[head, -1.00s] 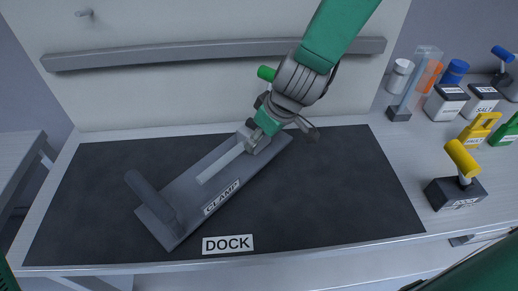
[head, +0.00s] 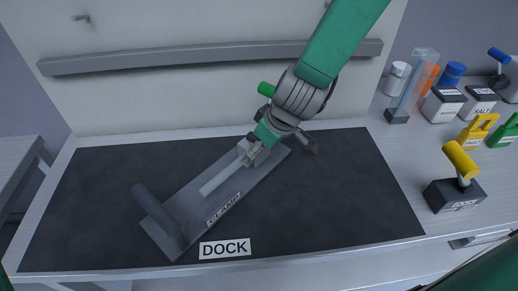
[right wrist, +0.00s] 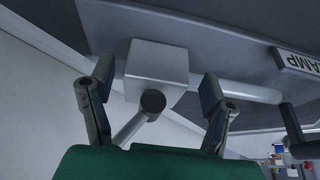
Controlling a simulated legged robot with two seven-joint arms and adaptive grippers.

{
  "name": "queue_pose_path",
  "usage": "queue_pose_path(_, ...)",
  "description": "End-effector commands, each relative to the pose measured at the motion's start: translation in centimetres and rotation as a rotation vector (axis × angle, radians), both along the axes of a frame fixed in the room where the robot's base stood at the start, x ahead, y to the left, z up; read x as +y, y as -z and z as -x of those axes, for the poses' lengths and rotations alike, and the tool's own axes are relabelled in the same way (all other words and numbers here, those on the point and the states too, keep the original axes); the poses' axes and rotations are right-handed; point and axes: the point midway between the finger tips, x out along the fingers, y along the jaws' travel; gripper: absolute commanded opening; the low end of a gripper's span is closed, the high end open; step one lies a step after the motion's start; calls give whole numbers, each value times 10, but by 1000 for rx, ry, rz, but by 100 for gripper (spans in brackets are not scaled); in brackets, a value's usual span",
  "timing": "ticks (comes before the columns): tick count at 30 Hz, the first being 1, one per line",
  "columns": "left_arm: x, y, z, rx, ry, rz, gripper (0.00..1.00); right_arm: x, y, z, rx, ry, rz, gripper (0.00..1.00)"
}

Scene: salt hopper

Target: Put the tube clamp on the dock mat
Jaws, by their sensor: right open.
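The tube clamp, a long grey plate labelled CLAMP (head: 183,203), lies diagonally over the dark dock mat (head: 340,200), within its edges in the head view. It has a dark upright handle (head: 152,208) at its near left end and a light rod along it. A grey block (right wrist: 157,62) with a round-ended lever stands at its far end. My right gripper (head: 254,153) is at that far end. In the right wrist view my right gripper (right wrist: 157,82) is open, with its fingers apart on either side of the block. My left gripper is not in view.
A black block with a yellow handle (head: 461,163) stands right of the mat. Behind it are labelled boxes (head: 443,104), a clear column (head: 415,80) and yellow and green items. A grey rail (head: 200,56) runs along the back wall. The mat's right part is clear.

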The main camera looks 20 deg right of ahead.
Motion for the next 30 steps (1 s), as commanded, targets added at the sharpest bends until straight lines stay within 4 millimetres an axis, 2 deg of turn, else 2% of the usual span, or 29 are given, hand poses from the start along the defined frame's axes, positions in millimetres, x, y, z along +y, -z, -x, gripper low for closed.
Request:
queue_pose_path(9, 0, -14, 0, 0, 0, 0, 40, -12, -65, 22, -4, -3, 3, 72)
queue_pose_path(15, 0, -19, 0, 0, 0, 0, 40, -18, -91, 32, -2, -1, 2, 72)
queue_pose_path(20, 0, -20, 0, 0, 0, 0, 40, -20, -99, 36, -1, -1, 1, 72)
queue_pose_path(30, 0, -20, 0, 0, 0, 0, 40, -20, -99, 36, 1, -1, 1, 72)
